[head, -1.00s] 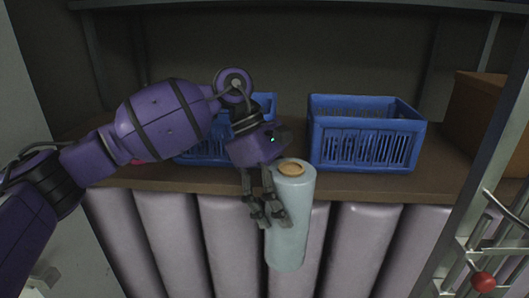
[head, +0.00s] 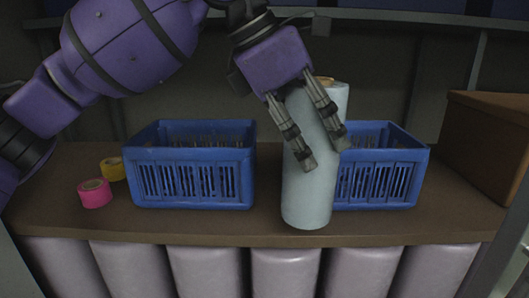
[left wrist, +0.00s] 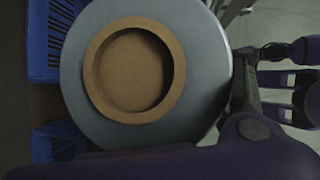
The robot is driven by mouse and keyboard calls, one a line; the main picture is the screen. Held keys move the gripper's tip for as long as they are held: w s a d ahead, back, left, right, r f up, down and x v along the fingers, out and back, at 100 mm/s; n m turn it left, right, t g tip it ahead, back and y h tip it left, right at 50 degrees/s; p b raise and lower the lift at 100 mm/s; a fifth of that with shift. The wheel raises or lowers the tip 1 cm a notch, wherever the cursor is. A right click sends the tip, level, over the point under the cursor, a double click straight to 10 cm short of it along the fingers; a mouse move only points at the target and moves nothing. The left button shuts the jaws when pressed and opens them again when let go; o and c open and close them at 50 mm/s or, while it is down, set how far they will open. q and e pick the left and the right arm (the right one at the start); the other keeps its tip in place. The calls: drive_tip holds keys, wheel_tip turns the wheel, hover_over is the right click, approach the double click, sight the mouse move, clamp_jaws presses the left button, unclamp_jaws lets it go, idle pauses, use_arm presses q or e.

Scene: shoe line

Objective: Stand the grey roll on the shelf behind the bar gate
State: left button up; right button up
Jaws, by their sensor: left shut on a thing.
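The grey roll (head: 308,195) is a pale blue-grey cylinder with a brown cardboard core, which shows end-on in the left wrist view (left wrist: 207,60). It is nearly upright over the front part of the brown shelf (head: 150,222), between two blue crates and partly in front of the right one. My left gripper (head: 323,152) is shut on the roll's upper part, with its fingers slanting down across it. I cannot tell whether the roll's base touches the shelf. The bar gate is not clearly visible now. My right gripper is not in view.
A left blue crate (head: 195,180) and a right blue crate (head: 382,180) stand on the shelf. Pink tape (head: 95,194) and yellow tape (head: 113,169) lie at left. A brown box (head: 487,140) stands at right. Several pale rolls (head: 205,272) stand below the shelf.

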use_arm(q)
drive_tip(key=w+a+f, duration=0.5)
drive_tip(key=w+a, duration=0.1)
drive_tip(key=shift+f, duration=0.15)
drive_tip(key=o, duration=1.7)
drive_tip(key=shift+f, duration=0.1)
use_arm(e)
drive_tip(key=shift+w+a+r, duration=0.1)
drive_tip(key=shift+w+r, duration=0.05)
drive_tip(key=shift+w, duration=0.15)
